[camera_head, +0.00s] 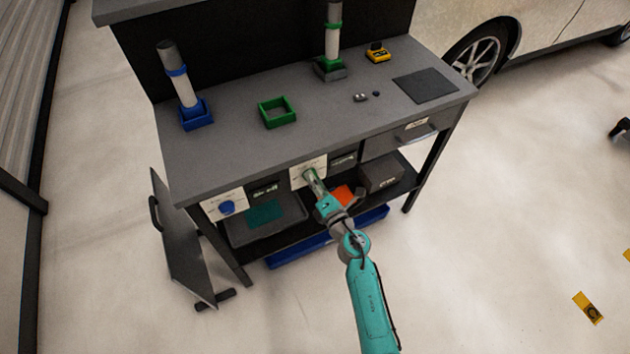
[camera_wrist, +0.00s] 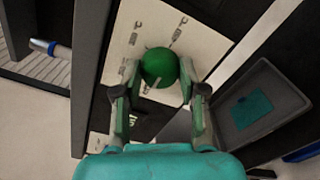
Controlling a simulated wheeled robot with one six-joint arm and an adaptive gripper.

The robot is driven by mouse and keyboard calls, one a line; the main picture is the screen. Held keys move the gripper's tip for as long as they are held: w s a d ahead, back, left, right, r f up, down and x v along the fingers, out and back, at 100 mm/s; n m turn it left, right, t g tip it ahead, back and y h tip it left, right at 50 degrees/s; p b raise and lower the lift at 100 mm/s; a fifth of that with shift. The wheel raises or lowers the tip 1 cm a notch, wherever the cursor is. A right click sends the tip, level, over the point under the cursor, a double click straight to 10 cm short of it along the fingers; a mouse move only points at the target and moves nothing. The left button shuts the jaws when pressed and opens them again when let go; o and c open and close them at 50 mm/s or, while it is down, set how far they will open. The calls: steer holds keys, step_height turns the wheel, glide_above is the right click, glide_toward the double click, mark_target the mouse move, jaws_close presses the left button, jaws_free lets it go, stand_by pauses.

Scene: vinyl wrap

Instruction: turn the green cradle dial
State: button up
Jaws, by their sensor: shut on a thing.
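The green dial (camera_wrist: 159,64) is a round knob on a cream plate (camera_wrist: 128,40) with printed marks. A pale pointer line on the knob points toward the lower left in the wrist view. My gripper (camera_wrist: 160,78) has one finger on each side of the knob and is shut on it. In the head view my gripper (camera_head: 312,178) reaches the plate (camera_head: 298,180) on the bench front and mostly hides the dial. The green cradle (camera_head: 330,72) stands at the back of the bench, holding an upright white roll (camera_head: 333,35) with a green band.
A blue dial (camera_head: 227,207) is left of my gripper. A blue cradle with a roll (camera_head: 184,92) and an empty green tray (camera_head: 266,121) stand on the bench. Grey bins (camera_head: 380,178) sit on the lower shelf. A leaning panel (camera_head: 178,240) stands at the bench's left end.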

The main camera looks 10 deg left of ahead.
steer(key=shift+a+n, duration=0.1)
steer(key=shift+n, duration=0.2)
stand_by(0.4)
steer(key=o, duration=1.2)
steer(key=shift+c, duration=0.2)
steer(key=v, duration=1.2)
